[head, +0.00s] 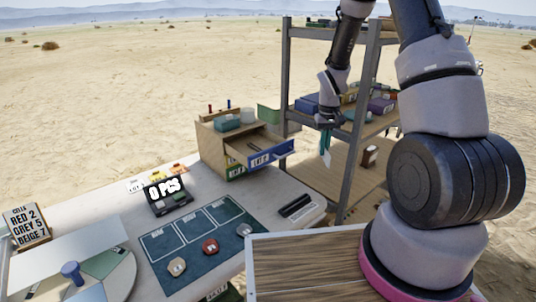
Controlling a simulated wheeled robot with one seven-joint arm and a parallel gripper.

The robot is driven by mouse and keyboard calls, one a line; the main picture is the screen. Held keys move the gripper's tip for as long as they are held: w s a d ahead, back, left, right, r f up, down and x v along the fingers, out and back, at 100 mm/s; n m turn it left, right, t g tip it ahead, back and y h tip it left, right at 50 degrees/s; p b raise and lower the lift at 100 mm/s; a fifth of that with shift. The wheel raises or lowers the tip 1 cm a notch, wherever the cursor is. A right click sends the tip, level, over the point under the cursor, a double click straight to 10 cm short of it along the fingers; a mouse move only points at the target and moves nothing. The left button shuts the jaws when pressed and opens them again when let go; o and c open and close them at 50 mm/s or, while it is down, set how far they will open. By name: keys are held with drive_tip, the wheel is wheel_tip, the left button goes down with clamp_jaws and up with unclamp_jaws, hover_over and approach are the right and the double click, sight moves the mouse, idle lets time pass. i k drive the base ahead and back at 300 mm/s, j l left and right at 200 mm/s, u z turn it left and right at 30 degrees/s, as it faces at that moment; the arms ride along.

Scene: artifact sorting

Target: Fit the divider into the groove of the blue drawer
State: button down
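The blue drawer (284,150) is pulled out of the wooden cabinet (213,150) at the far end of the table. Its label faces front and its inside is partly visible. My gripper (327,143) hangs pointing down to the right of the drawer, apart from it, in front of the shelf rack. A thin pale piece, seemingly the divider (327,159), hangs at the teal fingertips, which look closed on it. The groove inside the drawer is too small to make out.
A metal shelf rack (356,150) with boxes stands close behind my gripper. A dark mat (192,238) with several discs, a counter display (168,193) and a round sorter (100,270) occupy the table (140,205).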

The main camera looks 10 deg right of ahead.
sight(255, 149)
drive_tip(key=i+l+u, duration=0.2)
drive_tip(key=l+u, duration=0.3)
drive_tip(key=l, duration=0.5)
drive_tip(key=l+u, duration=0.5)
drive_tip(key=l, duration=0.5)
drive_tip(key=i+j+u, duration=0.15)
drive_tip(key=i, duration=0.2)
